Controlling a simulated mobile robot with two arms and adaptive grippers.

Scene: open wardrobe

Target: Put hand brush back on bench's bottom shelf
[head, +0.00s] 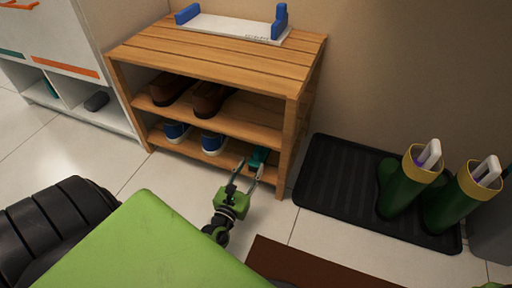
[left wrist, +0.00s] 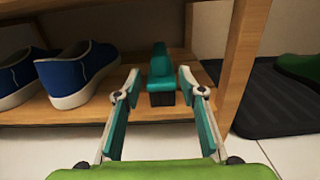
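The wooden bench (head: 218,64) has two lower shelves. The teal hand brush (head: 259,157) sits on its bottom shelf (head: 213,152), near the right end. In the left wrist view, the brush (left wrist: 161,72) has a dark lower front and its narrow teal part extends towards the back. My left gripper (head: 251,165) is at the shelf's front edge. Its two fingers are spread, with the brush between and just beyond the fingertips (left wrist: 154,84). Small gaps show on both sides, so it is not gripped. My right gripper is not in view.
Blue shoes (left wrist: 82,72) stand left of the brush; the bench's right leg (left wrist: 240,65) is close on its right. Brown shoes (head: 210,99) occupy the shelf above. A black mat (head: 330,185) with green boots (head: 405,188) lies right of the bench.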

